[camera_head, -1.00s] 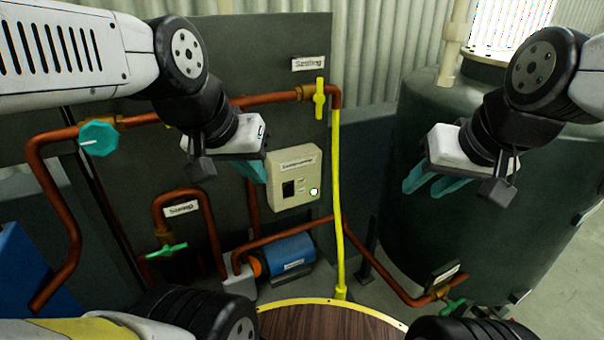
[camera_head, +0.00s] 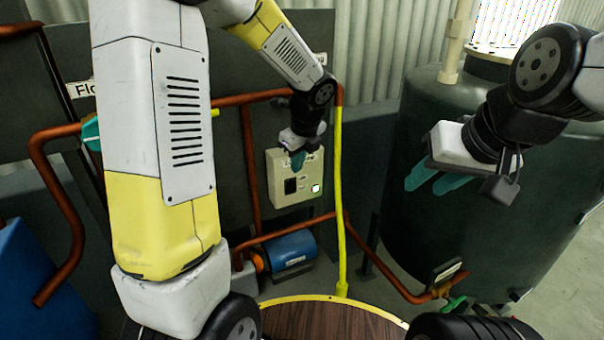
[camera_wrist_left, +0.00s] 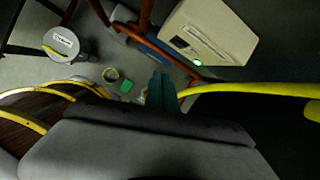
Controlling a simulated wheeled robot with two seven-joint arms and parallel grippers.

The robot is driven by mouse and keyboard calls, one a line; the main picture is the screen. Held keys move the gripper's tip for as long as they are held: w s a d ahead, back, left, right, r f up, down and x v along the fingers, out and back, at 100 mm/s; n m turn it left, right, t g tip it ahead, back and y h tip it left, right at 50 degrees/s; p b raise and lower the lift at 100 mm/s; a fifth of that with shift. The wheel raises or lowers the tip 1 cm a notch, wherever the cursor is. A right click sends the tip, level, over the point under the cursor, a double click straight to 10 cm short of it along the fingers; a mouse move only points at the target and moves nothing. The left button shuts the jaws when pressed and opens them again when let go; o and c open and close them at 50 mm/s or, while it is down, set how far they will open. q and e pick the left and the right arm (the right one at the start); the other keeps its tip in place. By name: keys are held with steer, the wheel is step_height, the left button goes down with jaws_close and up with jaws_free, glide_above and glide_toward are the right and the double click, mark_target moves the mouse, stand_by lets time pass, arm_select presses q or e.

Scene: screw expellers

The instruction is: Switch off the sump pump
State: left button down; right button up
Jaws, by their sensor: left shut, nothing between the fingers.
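The sump pump's cream switch box (camera_head: 297,178) is fixed to the dark panel, with a black switch (camera_head: 291,186) and a lit green light (camera_head: 316,188). It also shows at the top of the left wrist view (camera_wrist_left: 208,32). The blue pump (camera_head: 290,249) sits below it. My left gripper (camera_head: 298,160) is shut and empty, in front of the box's top edge; whether it touches cannot be told. Its teal fingers (camera_wrist_left: 161,92) point past the box in the wrist view. My right gripper (camera_head: 430,180) is open and empty in front of the green tank.
A yellow hose (camera_head: 339,200) runs down just right of the box. Copper pipes (camera_head: 260,235) cross around the pump. The dark green tank (camera_head: 440,240) stands at the right. A round wooden top (camera_head: 325,318) is at the bottom. My left arm hides the panel's left part.

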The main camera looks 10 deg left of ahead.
mark_target(295, 182)
arm_select(q)
steer(key=w+f+m, duration=0.1)
steer(key=w+d+f+m, duration=0.1)
steer(key=d+f+m, duration=0.1)
steer(key=f, duration=0.1)
steer(key=shift+w+m, duration=0.4)
steer(key=w+a+f, duration=0.1)
steer(key=f, duration=0.2)
steer(key=w+a+f, duration=0.1)
steer(key=w+f, duration=0.1)
steer(key=f, duration=0.1)
steer(key=w+a+f, duration=0.2)
steer(key=shift+w+f, duration=0.2)
steer(key=shift+f, duration=0.2)
steer(key=shift+w+a, duration=0.15)
steer(key=shift+w, duration=0.3)
